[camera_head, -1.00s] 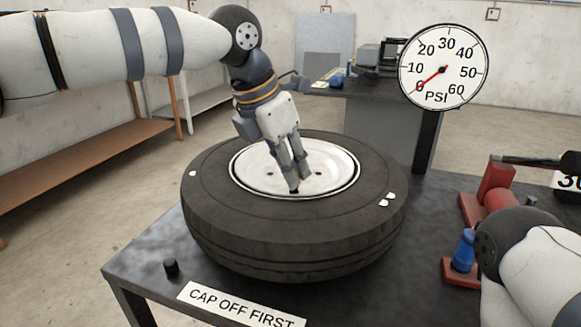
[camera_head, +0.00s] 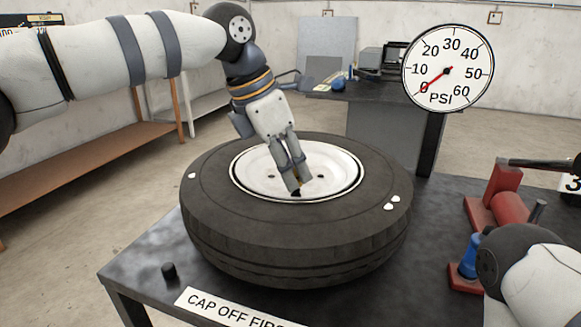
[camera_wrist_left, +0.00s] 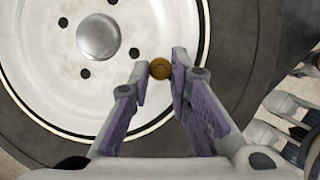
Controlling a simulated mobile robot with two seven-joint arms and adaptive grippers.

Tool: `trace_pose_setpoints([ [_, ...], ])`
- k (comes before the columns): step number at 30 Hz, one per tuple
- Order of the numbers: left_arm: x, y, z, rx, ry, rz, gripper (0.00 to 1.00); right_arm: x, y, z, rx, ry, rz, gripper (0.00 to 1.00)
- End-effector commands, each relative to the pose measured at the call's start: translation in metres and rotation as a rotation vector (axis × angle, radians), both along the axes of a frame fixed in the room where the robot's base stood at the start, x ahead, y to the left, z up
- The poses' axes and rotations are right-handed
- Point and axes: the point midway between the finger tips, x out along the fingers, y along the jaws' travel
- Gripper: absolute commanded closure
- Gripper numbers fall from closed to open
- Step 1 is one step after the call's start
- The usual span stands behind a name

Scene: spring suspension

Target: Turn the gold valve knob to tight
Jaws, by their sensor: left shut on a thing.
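The gold valve knob (camera_wrist_left: 160,68) shows as a small round brass piece between my left fingertips in the left wrist view. My left gripper (camera_head: 297,188) points down at the near side of the white wheel rim (camera_head: 255,174) and is shut on the knob. It also shows in the left wrist view (camera_wrist_left: 160,77), one finger on each side of the knob. In the head view the fingers hide nearly all of the knob. The black tire (camera_head: 290,235) lies flat on the dark table. My right gripper is not in view.
A round PSI gauge (camera_head: 447,68) stands behind the tire, its needle near 0. A small black cap (camera_head: 168,271) and a "CAP OFF FIRST" label (camera_head: 235,309) are at the table's front left. Red equipment (camera_head: 500,200) and a blue part (camera_head: 468,255) stand at right, beside my right arm.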

Motion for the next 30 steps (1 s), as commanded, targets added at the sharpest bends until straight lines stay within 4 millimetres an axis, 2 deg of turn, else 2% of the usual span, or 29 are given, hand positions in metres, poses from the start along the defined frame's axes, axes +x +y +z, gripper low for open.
trace_pose_setpoints([
  [1, -0.001, 0.0, -0.003, 0.004, 0.006, -0.002, 1.0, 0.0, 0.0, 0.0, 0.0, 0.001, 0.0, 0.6],
  [2, -0.001, 0.0, -0.003, 0.004, 0.006, -0.002, 0.76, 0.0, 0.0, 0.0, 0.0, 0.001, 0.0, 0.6],
  [3, -0.001, 0.0, -0.003, 0.003, 0.005, -0.002, 0.67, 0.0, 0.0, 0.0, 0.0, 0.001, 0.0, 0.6],
  [4, -0.001, 0.0, -0.002, 0.003, 0.005, -0.002, 0.62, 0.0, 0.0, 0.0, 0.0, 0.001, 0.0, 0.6],
  [14, -0.001, 0.001, 0.003, 0.001, 0.001, 0.001, 0.62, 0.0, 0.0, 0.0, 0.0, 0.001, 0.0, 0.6],
  [17, -0.003, 0.007, 0.021, -0.001, -0.003, 0.001, 0.62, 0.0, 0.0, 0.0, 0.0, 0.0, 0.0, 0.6],
  [24, -0.015, 0.03, 0.081, 0.0, 0.0, 0.002, 0.62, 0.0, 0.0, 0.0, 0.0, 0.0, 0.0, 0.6],
  [30, -0.02, 0.04, 0.107, 0.001, 0.002, 0.0, 0.62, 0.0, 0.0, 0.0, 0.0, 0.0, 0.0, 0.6],
])
